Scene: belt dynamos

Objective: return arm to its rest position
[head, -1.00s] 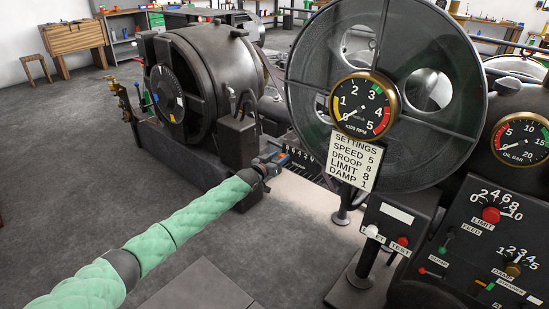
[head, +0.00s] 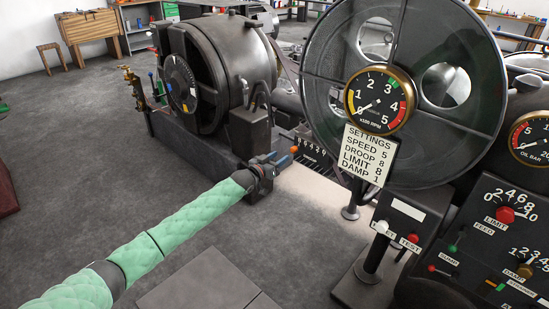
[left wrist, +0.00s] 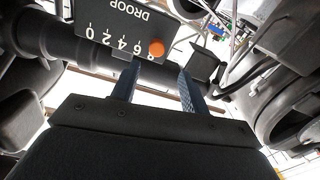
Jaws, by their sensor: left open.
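My left arm, in a green quilted sleeve, reaches in from the lower left in the head view. Its gripper (head: 282,163) is beside the base of the large dark dynamo (head: 220,75). In the left wrist view the two blue fingers (left wrist: 159,70) stand apart, with nothing held between them. A dark DROOP panel (left wrist: 130,28) with white numbers and an orange knob (left wrist: 156,48) lies just beyond the fingertips. The orange knob also shows in the head view (head: 293,150), just past the gripper. Whether a finger touches the panel cannot be told. My right gripper is not in view.
A large spoked wheel (head: 430,150) and an rpm gauge (head: 379,100) reading near 0 stand to the right. A settings card (head: 364,155) hangs below the gauge. A pedestal box (head: 402,222) and a control panel (head: 500,240) stand at the lower right. Grey floor is open at left.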

